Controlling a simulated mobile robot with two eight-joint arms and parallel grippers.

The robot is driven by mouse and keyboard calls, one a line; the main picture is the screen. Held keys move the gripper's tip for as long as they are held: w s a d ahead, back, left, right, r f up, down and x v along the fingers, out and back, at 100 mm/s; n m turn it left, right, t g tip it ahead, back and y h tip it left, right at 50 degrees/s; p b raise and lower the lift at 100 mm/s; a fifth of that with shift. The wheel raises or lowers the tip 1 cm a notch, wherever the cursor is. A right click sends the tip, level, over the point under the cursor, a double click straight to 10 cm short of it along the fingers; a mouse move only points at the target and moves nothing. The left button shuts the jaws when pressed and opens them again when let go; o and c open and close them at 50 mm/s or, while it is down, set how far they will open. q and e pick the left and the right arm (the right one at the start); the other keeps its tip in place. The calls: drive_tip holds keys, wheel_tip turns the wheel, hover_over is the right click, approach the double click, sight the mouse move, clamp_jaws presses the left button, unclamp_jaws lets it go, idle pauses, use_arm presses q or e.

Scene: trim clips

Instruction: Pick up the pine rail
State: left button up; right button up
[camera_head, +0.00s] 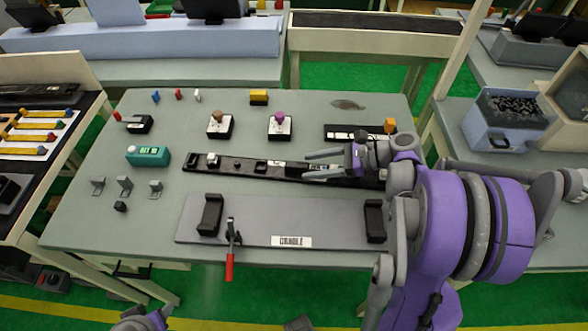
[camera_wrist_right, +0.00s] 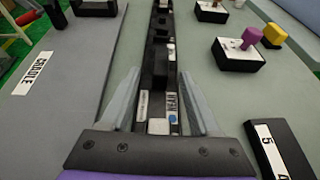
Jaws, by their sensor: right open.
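A long black rail (camera_head: 285,171) with several small blocks and white labels lies across the middle of the table. I take it for the pine rail, but I cannot read its labels clearly. My right gripper (camera_head: 309,165) is open and empty over the right half of the rail and hides part of it. In the right wrist view the rail (camera_wrist_right: 158,55) runs between the two spread fingers (camera_wrist_right: 160,76); I cannot tell their height above it. My left gripper's fingers do not show.
A grey cradle plate (camera_head: 270,218) with black end blocks and a red-handled clamp (camera_head: 229,262) lies along the front. Behind the rail stand two bases with knobs, brown (camera_head: 220,117) and purple (camera_head: 279,116). A teal box (camera_head: 148,156) sits left. A blue bin (camera_head: 502,135) stands right.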

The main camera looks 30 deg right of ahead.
sight(296, 169)
drive_tip(key=x, duration=0.2)
drive_tip(key=shift+w+a+f, duration=0.1)
drive_tip(key=shift+w+a, duration=0.1)
clamp_jaws()
idle(1.3)
